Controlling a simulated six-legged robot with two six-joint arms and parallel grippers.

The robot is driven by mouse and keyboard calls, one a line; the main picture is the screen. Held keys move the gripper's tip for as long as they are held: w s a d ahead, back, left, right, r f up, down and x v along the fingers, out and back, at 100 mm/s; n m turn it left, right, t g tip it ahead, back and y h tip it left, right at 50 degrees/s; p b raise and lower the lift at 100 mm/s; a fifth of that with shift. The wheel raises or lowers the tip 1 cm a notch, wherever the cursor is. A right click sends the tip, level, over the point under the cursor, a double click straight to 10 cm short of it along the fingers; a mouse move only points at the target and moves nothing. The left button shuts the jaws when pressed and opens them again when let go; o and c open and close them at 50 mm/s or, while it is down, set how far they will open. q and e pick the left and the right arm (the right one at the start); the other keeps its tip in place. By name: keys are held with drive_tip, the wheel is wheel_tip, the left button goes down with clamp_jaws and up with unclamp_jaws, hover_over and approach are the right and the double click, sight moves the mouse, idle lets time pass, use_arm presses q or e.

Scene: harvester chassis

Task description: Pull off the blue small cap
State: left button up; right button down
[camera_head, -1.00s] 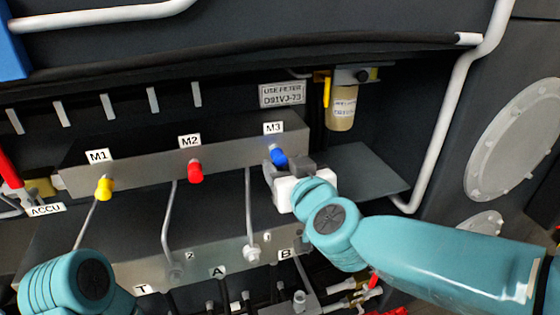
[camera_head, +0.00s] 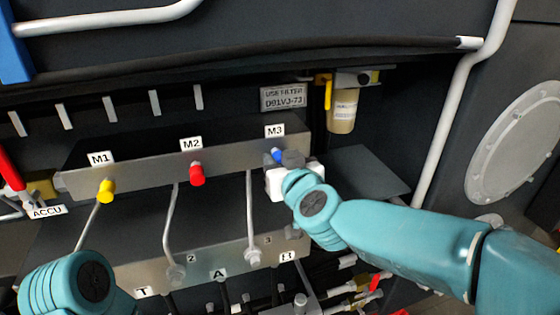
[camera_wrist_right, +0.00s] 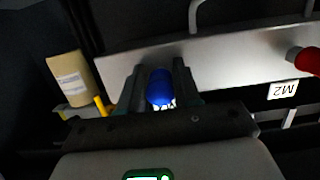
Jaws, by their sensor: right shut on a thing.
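The small blue cap (camera_head: 277,155) is at the port labelled M3 on the front of the grey manifold block (camera_head: 228,158). My right gripper (camera_head: 290,158) reaches it from the right and hides part of it. In the right wrist view, the blue cap (camera_wrist_right: 160,88) sits between the two dark fingers of my right gripper (camera_wrist_right: 160,82), which is shut on it. I cannot tell whether the cap is still seated on its port. My left arm shows at the lower left of the head view, but its gripper is out of view.
A yellow cap (camera_head: 106,191) at M1 and a red cap (camera_head: 197,174) at M2 are left of the blue one. A filter (camera_head: 342,108) hangs to the upper right. A white pipe (camera_head: 452,115) runs down the right. Hoses and fittings crowd the bottom.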

idle(0.3)
drive_tip(key=v, duration=0.4)
drive_tip(key=shift+f, duration=0.4)
